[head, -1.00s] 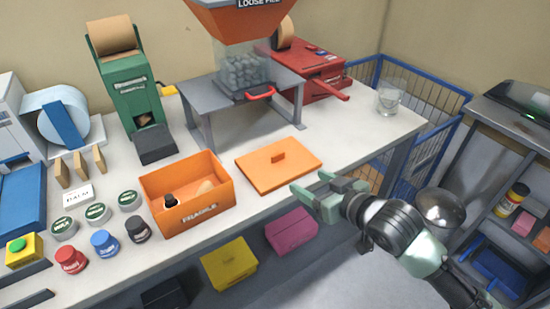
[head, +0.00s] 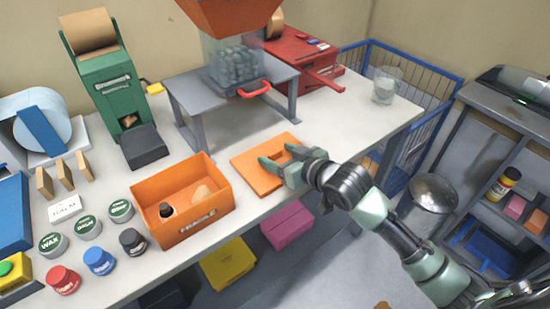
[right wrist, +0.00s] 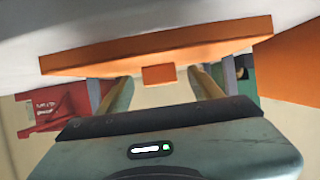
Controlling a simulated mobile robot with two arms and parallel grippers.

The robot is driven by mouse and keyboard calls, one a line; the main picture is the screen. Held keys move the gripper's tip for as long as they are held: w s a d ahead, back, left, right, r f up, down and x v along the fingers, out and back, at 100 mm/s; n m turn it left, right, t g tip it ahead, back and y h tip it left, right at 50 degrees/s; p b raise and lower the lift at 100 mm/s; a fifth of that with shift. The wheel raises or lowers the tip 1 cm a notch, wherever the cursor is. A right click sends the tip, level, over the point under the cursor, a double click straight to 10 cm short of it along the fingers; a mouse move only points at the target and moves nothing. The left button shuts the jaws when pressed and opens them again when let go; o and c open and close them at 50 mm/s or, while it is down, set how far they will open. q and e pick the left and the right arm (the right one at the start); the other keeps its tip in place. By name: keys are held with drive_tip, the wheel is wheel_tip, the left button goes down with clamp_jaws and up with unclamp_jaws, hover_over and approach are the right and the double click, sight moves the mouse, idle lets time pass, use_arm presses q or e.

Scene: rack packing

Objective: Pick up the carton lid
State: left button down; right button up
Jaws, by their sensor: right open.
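The flat orange carton lid (head: 250,178) lies on the white table, right of the open orange carton (head: 180,233) marked FRAGILE. My right gripper (head: 280,158) is open over the lid, its fingertips around the lid's small raised handle, which they largely hide in the head view. In the right wrist view the lid (right wrist: 215,40) spans the top, and its block handle (right wrist: 158,75) shows between the two parted fingers (right wrist: 162,88). I cannot tell whether the fingers touch the lid. The carton holds a small dark bottle (head: 166,210) and a tan piece (head: 201,192). My left gripper is not in view.
A grey stand (head: 190,92) with a loose-fill hopper is behind the lid, and a red machine (head: 305,62) is farther back. A glass (head: 384,86) stands near the right table end. Several jars, including a black one (head: 132,243), are left of the carton. Table right of the lid is clear.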

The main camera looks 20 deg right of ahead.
clamp_jaws()
idle(0.3)
